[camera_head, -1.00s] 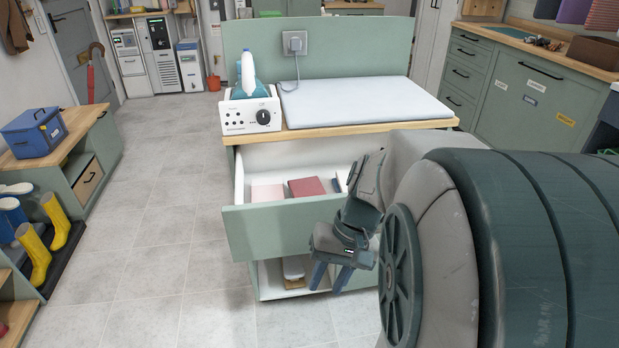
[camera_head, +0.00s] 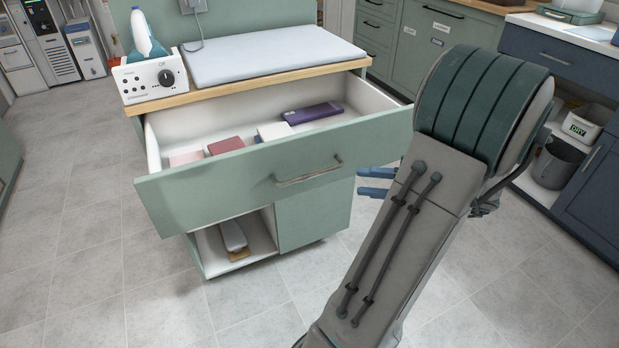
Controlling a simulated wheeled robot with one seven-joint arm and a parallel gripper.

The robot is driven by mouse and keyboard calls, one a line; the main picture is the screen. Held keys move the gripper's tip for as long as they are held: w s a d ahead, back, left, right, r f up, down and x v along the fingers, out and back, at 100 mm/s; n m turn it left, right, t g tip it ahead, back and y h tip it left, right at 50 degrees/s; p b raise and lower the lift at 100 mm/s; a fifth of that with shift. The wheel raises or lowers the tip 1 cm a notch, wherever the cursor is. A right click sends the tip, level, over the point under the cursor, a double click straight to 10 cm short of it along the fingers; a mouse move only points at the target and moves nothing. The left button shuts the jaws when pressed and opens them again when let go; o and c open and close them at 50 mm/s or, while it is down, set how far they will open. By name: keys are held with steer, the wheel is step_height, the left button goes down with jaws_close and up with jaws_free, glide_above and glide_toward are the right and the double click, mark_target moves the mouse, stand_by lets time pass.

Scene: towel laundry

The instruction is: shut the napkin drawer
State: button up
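The napkin drawer (camera_head: 230,185) is pulled well out of the green cabinet, with folded pink, red and white napkins (camera_head: 226,146) and a purple item (camera_head: 312,113) inside. Its front carries a bar handle (camera_head: 308,172). My gripper (camera_head: 374,182) is just right of the drawer front's right end and lower in the picture. Its two blue fingertips point left and show a gap between them, with nothing seen in it. The rest of the gripper is hidden behind my arm. I cannot tell whether the fingertips touch the cabinet.
An ironing pad (camera_head: 270,58) and a steam iron station (camera_head: 150,76) sit on the cabinet top. An open shelf (camera_head: 262,238) below holds a white item. A dark blue cabinet (camera_head: 590,190) with a grey bin (camera_head: 560,160) stands at right. The floor in front is clear.

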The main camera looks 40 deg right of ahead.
mark_target(313, 176)
steer(key=b+x, duration=0.2)
steer(key=x, duration=1.1)
steer(key=shift+w, duration=0.3)
jaws_close()
